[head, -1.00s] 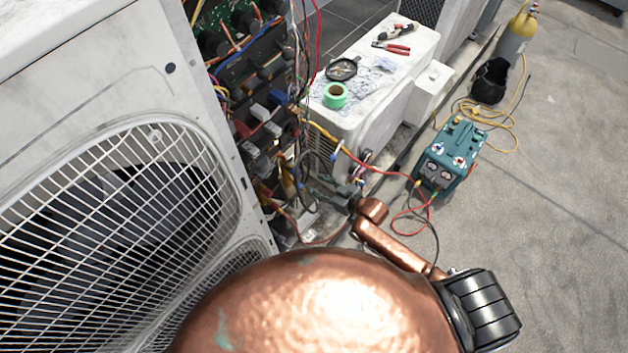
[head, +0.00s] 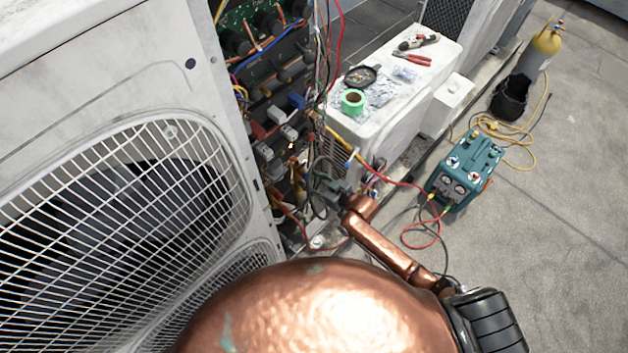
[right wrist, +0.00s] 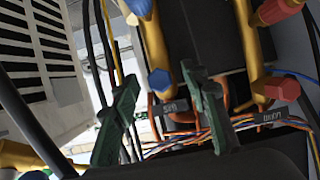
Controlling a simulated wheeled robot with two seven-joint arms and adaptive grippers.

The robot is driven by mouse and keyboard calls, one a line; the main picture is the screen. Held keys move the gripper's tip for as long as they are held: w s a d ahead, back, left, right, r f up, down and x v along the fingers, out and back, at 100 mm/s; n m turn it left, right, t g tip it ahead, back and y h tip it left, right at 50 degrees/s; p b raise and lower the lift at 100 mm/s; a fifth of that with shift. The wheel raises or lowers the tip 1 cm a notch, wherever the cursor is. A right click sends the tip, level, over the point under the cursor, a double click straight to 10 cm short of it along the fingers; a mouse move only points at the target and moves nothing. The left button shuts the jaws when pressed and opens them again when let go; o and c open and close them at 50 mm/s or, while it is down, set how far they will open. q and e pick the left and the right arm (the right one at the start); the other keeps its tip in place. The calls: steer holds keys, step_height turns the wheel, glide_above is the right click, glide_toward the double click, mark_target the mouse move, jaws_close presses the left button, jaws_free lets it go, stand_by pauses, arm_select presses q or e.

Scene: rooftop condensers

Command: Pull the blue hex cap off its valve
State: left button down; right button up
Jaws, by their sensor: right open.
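In the right wrist view a blue hex cap (right wrist: 160,81) sits on the end of a brass-coloured valve pipe. My right gripper (right wrist: 161,92) is open, its two dark green fingers on either side of the cap in the picture. I see no finger touching the cap, and the depth between them is hard to tell. In the head view my right gripper (head: 326,183) is small, beside the open wiring side of the large condenser. The blue cap cannot be made out there. My left gripper is not in view.
Red hex caps sit on a neighbouring valve (right wrist: 275,89), and another blue cap (right wrist: 139,5) is at the top edge. Loose wires cross behind the fingers. The white unit (head: 400,120) carries green tape (head: 353,102) and pliers. A teal machine (head: 465,172) with hoses stands right.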

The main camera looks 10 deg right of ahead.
steer(key=shift+c, duration=0.3)
jaws_close()
stand_by(0.5)
steer(key=shift+d, duration=0.1)
